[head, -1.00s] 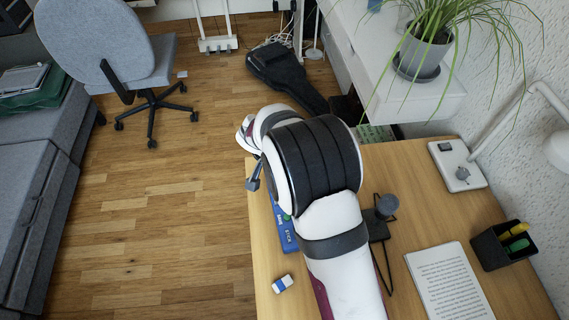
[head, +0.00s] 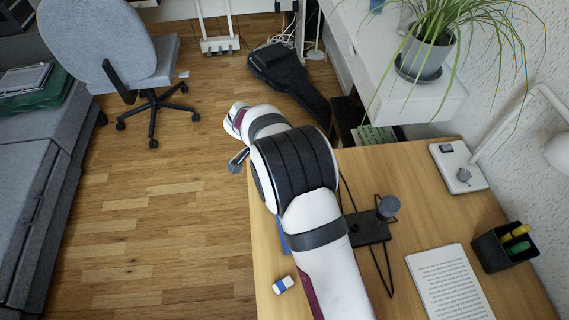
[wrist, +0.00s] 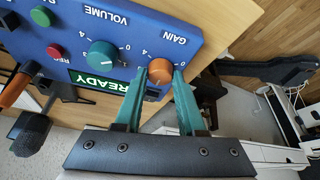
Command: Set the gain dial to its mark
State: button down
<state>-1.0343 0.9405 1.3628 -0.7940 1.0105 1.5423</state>
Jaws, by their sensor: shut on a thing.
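The blue panel (wrist: 140,30) fills the upper left of the wrist view, with its lettering upside down. The orange gain dial (wrist: 160,69) sits near the panel's edge, beside the word GAIN and a numbered scale. My gripper (wrist: 160,78) has its two teal fingers on either side of the dial, shut on it. The dial's lower part is between the fingers, and its pointer and target mark are too small to read. In the head view my arm hides the dial and most of the panel; only a blue strip (head: 284,242) shows.
A teal volume dial (wrist: 103,55), a red button (wrist: 54,51) and a green READY display (wrist: 100,82) are close to the gain dial. On the desk (head: 415,190) are a black stand (head: 370,229), a white eraser (head: 283,285), paper (head: 450,285) and a pen holder (head: 490,250).

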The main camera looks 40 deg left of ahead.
jog(key=shift+f, duration=0.1)
jog(key=c, duration=0.5)
grip_release()
jog(key=v, duration=1.6)
jog(key=shift+w+d, duration=0.1)
